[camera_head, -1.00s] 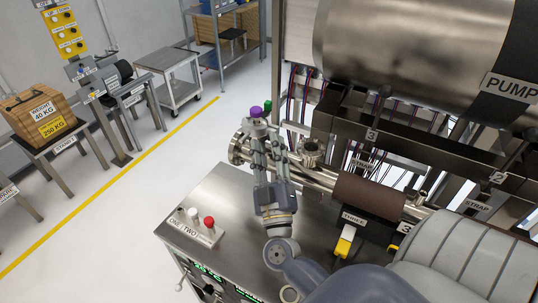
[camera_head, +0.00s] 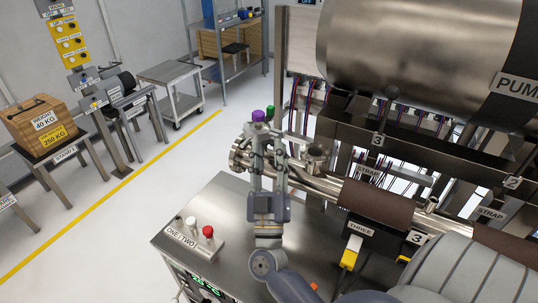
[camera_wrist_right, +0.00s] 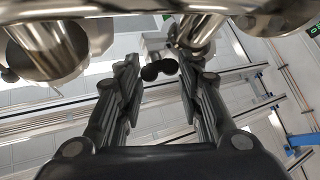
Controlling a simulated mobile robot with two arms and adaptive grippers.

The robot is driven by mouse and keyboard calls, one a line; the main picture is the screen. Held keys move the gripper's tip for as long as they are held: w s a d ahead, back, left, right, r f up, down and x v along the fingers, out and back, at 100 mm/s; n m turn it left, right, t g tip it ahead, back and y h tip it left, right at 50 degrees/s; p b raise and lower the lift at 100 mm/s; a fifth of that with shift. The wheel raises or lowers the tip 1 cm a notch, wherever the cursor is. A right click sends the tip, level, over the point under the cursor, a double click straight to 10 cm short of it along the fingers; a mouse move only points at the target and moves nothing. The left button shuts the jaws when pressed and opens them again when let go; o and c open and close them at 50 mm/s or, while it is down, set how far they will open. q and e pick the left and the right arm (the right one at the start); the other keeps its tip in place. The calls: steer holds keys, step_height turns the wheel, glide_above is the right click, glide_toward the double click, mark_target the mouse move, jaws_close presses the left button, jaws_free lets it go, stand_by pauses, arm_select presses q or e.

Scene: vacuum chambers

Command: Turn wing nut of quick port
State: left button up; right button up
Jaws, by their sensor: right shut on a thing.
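My right gripper (camera_head: 266,136) reaches up from the bottom of the head view to the near end of a steel pipe assembly (camera_head: 322,184). Its fingers are at the port on the pipe end, just below a purple knob (camera_head: 258,115). In the right wrist view, a small dark two-lobed piece (camera_wrist_right: 159,70), which looks like the wing nut, sits between the two fingertips (camera_wrist_right: 160,66). The gripper is shut on it, though finger contact is hard to make out. The fingers hide much of the port in the head view. My left gripper is not in view.
A steel cabinet top (camera_head: 232,235) lies below, with a button box (camera_head: 194,239) marked ONE / TWO. A large steel cylinder (camera_head: 420,60) and its frame stand at right. A yellow-ended part (camera_head: 351,250) is near the label THREE. Open floor (camera_head: 150,205) is at left.

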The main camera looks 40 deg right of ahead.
steer(key=o, duration=1.1)
steer(key=shift+c, duration=0.2)
steer(key=v, duration=1.2)
